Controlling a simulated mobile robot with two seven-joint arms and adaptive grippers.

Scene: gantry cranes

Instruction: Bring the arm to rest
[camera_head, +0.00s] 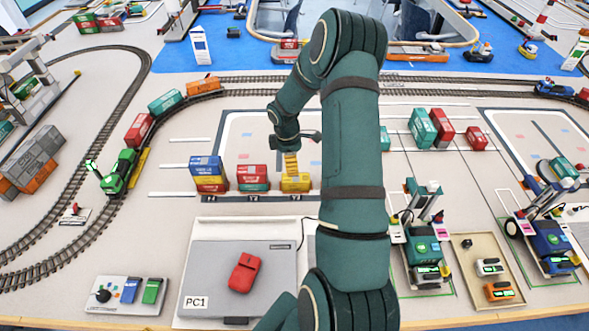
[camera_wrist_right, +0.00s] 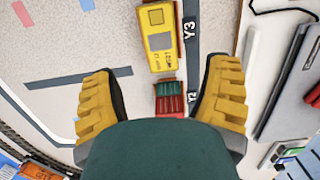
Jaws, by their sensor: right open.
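My right arm comes up from the bottom centre of the head view, bends over at the top and reaches down to the left. Its gripper (camera_head: 291,164) hangs over the container row, and its yellow ribbed finger overlaps the yellow container (camera_head: 295,183) in the picture. In the wrist view the two yellow fingers of the right gripper (camera_wrist_right: 166,66) are spread wide with nothing held. The yellow container (camera_wrist_right: 160,35) lies ahead of them by the Y3 mark. A red container with green on it (camera_wrist_right: 170,98) shows between the fingers. My left gripper is not in view.
A mixed stack (camera_head: 210,173) and a red and green stack (camera_head: 252,178) stand left of the yellow container. A green locomotive (camera_head: 120,172) is on the left track. Toy cranes (camera_head: 422,240) stand right of my arm. A red object (camera_head: 244,272) lies on the grey PC1 panel (camera_head: 210,258).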

